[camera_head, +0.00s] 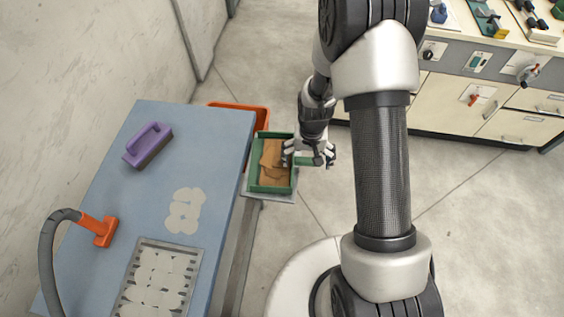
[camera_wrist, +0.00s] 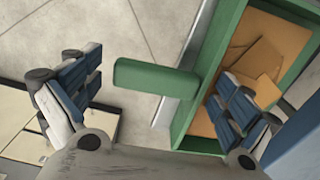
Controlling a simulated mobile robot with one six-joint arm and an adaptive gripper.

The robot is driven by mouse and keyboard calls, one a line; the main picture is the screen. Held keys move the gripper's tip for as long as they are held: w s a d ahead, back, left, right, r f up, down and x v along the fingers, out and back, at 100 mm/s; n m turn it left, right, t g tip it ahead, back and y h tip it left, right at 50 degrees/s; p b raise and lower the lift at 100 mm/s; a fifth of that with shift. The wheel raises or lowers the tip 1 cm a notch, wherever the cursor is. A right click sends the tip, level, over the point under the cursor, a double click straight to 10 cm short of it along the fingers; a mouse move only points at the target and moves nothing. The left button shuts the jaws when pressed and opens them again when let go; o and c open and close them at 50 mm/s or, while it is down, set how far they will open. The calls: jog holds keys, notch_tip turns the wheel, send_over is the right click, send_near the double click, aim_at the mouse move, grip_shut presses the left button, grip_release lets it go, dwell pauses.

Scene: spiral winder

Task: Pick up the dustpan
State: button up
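The dustpan (camera_head: 270,188) is a green tray with a short green handle and brown, cardboard-like pieces inside. In the head view it sits on a pale ledge beside the blue table, handle pointing right. In the wrist view its handle (camera_wrist: 155,78) reaches left from the green wall. My gripper (camera_head: 308,153) is at the handle in the head view. In the wrist view the fingers (camera_wrist: 155,97) are spread wide and empty, one left of the handle's end and one over the tray. The handle lies across the gap; I see no finger closed on it.
The blue table (camera_head: 225,130) stands left of the dustpan, with a purple brush (camera_head: 148,143), an orange hose nozzle (camera_head: 98,230) and a metal tray (camera_head: 122,305). An orange bin (camera_head: 262,117) is behind the dustpan. Cabinets (camera_head: 450,103) stand at upper right. Floor between is clear.

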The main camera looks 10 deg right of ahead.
jog(key=c, duration=1)
jog(key=shift+c, duration=0.2)
notch_tip(320, 180, up, 20)
jog(key=p, duration=0.6)
